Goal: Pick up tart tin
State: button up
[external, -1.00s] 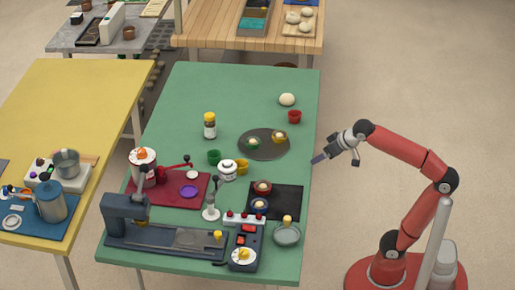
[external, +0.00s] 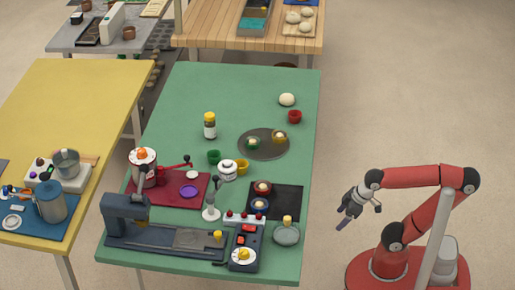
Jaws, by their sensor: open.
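Several small coloured cups that look like tart tins are on the green table; I cannot tell which one is meant. An empty-looking red tin (external: 294,117) stands near the far right edge. A green tin (external: 214,157) and a yellow tin (external: 242,167) stand near the middle. Filled green (external: 252,144) and yellow (external: 279,137) tins sit on a dark round tray (external: 262,153). Filled red (external: 263,188) and blue (external: 259,205) tins sit on a black mat (external: 289,200). My gripper (external: 361,218) is open and empty, pointing down off the table's right side, apart from every tin.
A glass dish (external: 286,235) and a dark device with red buttons (external: 245,245) stand at the near right. A yellow-capped jar (external: 210,127) and a pale dough ball (external: 287,99) are farther back. The table's far left is clear.

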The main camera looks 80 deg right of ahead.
notch_tip(320, 180, up, 27)
jog(key=w+m+y+p, duration=0.3)
jog(key=w+m+y, duration=0.6)
jog(key=w+m, duration=1.55)
send_near(259, 193)
jog(key=shift+s+d+t, duration=0.15)
jog(key=shift+s+d, duration=0.15)
jog(key=shift+d, duration=0.3)
jog(key=shift+s+d+t, duration=0.15)
jog(key=shift+s+d, duration=0.15)
jog(key=shift+d, duration=0.25)
jog(key=shift+w+a+f, duration=0.1)
jog(key=shift+a+f, duration=0.1)
jog(key=shift+f, duration=0.1)
jog(key=x, duration=0.7)
jog(key=shift+w+a+r, duration=0.15)
jog(key=shift+a, duration=0.15)
